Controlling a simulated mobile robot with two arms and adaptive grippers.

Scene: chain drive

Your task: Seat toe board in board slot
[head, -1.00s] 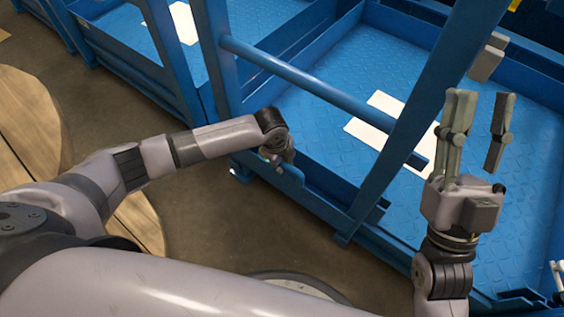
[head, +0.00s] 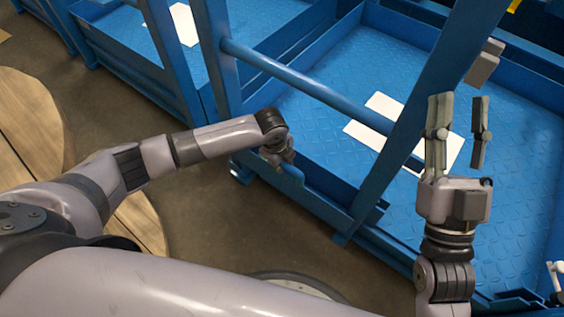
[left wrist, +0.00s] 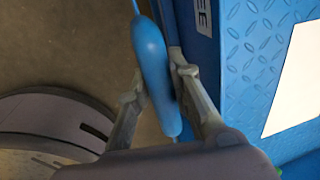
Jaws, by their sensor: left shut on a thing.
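My left gripper (head: 282,160) is at the front left edge of the blue platform. In the left wrist view, its two fingers (left wrist: 155,85) are shut on a blue rounded piece (left wrist: 150,60), seemingly the toe board seen along its edge. In the head view only a little of that blue piece (head: 292,176) shows beside the gripper. I cannot make out the board slot, or whether the piece sits in it. My right gripper (head: 459,130) is open and empty, fingers upward and apart, over the platform's right part.
The blue frame has a diagonal post (head: 415,120) and a round rail (head: 310,85) between my arms. White sheets (head: 385,112) lie on the patterned floor (head: 515,150). A round wooden top (head: 25,130) is at left. Bare floor (head: 215,220) lies before the platform.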

